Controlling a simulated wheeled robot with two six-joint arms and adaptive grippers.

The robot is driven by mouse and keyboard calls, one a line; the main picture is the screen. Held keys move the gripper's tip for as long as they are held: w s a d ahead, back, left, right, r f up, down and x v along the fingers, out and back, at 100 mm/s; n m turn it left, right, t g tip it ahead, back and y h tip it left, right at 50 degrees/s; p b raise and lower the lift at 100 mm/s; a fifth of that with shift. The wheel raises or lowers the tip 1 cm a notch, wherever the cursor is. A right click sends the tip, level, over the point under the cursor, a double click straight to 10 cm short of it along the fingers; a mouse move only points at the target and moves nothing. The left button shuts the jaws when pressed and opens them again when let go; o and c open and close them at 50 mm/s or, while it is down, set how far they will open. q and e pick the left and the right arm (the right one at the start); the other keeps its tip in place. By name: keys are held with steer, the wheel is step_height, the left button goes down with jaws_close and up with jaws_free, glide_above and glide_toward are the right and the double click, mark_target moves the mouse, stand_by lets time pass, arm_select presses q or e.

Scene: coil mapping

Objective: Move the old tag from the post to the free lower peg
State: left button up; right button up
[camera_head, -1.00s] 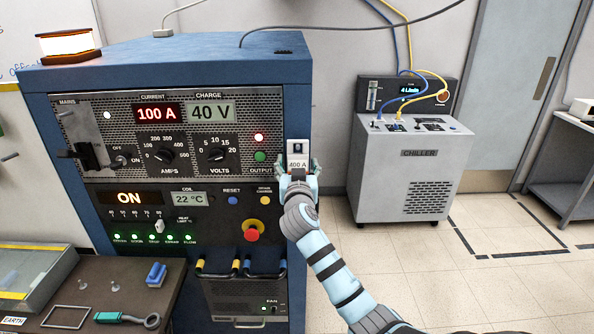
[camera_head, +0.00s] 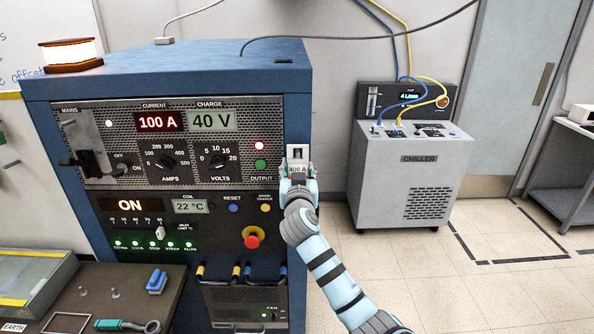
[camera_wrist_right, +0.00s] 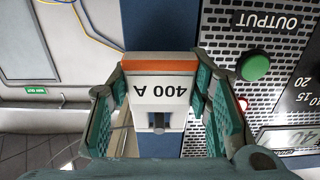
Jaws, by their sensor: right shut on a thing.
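In the right wrist view the tag (camera_wrist_right: 158,92) appears upside down, with an orange strip, between the green-padded fingers of my right gripper (camera_wrist_right: 160,110). The blue post (camera_wrist_right: 150,25) is behind it; whether the tag still hangs on it I cannot tell. I cannot make out the lower peg. My left gripper is not in view.
The blue cabinet (camera_head: 180,80) carries knobs, a red emergency button (camera_head: 253,237) and cable handles low down. A bench (camera_head: 150,300) with a tray and tools stands at the lower left. The chiller (camera_head: 413,175) is to the right, with open floor in front.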

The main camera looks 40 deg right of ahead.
steer(key=shift+r+p+v, duration=0.1)
steer(key=shift+p+v, duration=0.45)
steer(key=shift+v, duration=0.65)
steer(key=shift+r+p+v, duration=0.15)
steer(key=shift+p+v, duration=0.35)
steer(key=shift+v, duration=0.75)
steer(key=v, duration=0.2)
steer(key=shift+s+a+p, duration=0.2)
steer(key=shift+p, duration=0.15)
